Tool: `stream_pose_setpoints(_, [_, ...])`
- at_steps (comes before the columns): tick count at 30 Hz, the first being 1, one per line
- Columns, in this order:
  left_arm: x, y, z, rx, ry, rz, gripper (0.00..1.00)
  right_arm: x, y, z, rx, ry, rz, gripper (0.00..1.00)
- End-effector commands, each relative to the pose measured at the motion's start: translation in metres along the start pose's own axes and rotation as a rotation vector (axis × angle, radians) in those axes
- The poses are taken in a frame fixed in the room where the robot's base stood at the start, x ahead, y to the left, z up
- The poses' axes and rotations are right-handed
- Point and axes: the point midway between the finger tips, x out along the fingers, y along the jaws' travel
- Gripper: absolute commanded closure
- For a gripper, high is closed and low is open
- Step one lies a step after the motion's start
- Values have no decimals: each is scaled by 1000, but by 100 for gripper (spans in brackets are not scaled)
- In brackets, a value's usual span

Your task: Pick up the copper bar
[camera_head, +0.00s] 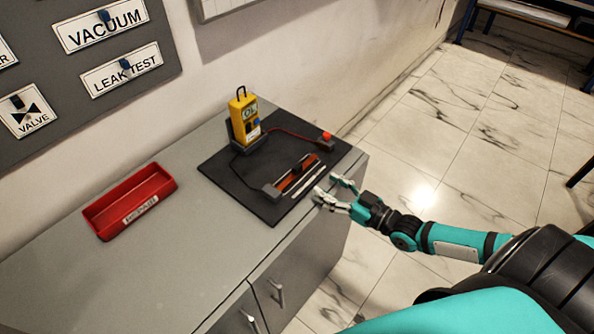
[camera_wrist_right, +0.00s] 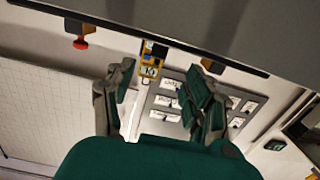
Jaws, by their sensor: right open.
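The copper bar (camera_head: 298,174) is a slim orange-brown piece lying on the black mat (camera_head: 228,179) in the head view, near a dark clamp block at its left end. A pale silvery strip (camera_head: 309,181) lies beside it on the near side. My right gripper (camera_head: 327,188) is open and empty at the mat's right edge, a short way right of the bar and apart from it. Its spread fingers also show in the right wrist view (camera_wrist_right: 160,98), where I cannot make out the bar. My left gripper is in neither view.
A yellow meter (camera_head: 243,117) stands at the mat's back, with leads to the clamp block and a red-knobbed block (camera_head: 326,143). A red tray (camera_head: 130,203) sits left on the grey cabinet top (camera_head: 200,230). The top between tray and mat is clear.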

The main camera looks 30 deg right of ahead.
Motion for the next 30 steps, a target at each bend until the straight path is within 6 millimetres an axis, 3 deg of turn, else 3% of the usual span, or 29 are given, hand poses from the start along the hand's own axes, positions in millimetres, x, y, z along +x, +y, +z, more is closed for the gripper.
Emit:
stream_pose_setpoints(3, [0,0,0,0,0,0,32,23,1,-2,-1,3,1,46])
stream_pose_setpoints(11, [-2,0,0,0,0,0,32,43,1,-2,-2,0,1,46])
stream_pose_setpoints(17, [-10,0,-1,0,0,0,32,71,1,-14,-2,3,0,46])
stream_pose_setpoints(21, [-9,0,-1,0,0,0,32,87,1,-10,-1,0,1,46])
stream_pose_setpoints(30, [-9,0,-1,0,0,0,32,91,1,-9,-1,-3,0,47])
